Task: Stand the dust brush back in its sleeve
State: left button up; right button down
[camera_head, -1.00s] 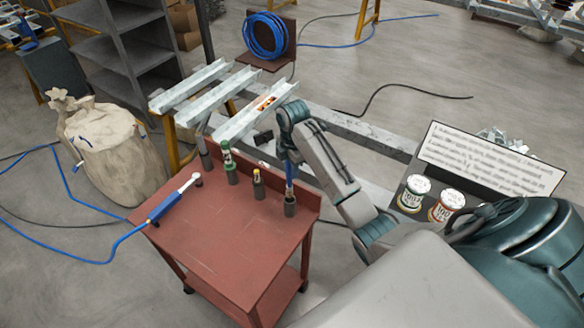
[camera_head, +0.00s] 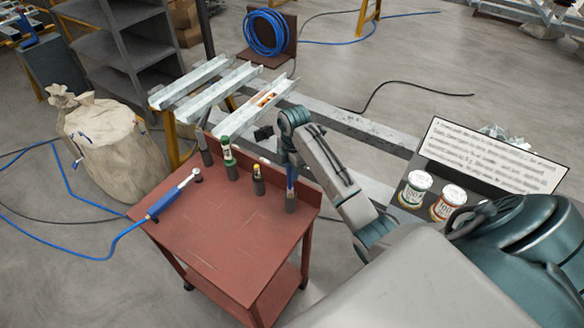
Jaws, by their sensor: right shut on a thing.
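My right gripper (camera_head: 291,162) is at the right end of the red cart's back row, pointing down. It is shut on a slim upright blue thing, which I take to be the dust brush (camera_head: 291,179). The brush's lower end meets the mouth of a dark grey sleeve (camera_head: 291,203) on the cart top. How deep it sits inside cannot be told. The fingers and the brush's upper part are small and mostly hidden by my wrist. My left gripper is not in view.
Steel channels (camera_head: 207,92) lie behind. Two cans (camera_head: 413,190) (camera_head: 447,203) stand at the right. The cart's front is clear.

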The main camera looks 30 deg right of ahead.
jog(key=shift+f+b, duration=1.2)
jog(key=shift+f, duration=2.3)
jog(key=c, duration=1.2)
grip_release()
notch_tip(320, 180, up, 5)
jog(key=shift+w+d+f+b, duration=0.1)
jog(key=shift+d+b, duration=0.05)
jog(key=shift+b, duration=0.85)
notch_tip(320, 180, up, 5)
jog(key=shift+r+p, duration=0.1)
jog(key=shift+p, duration=0.95)
jog(key=shift+r+p, duration=0.45)
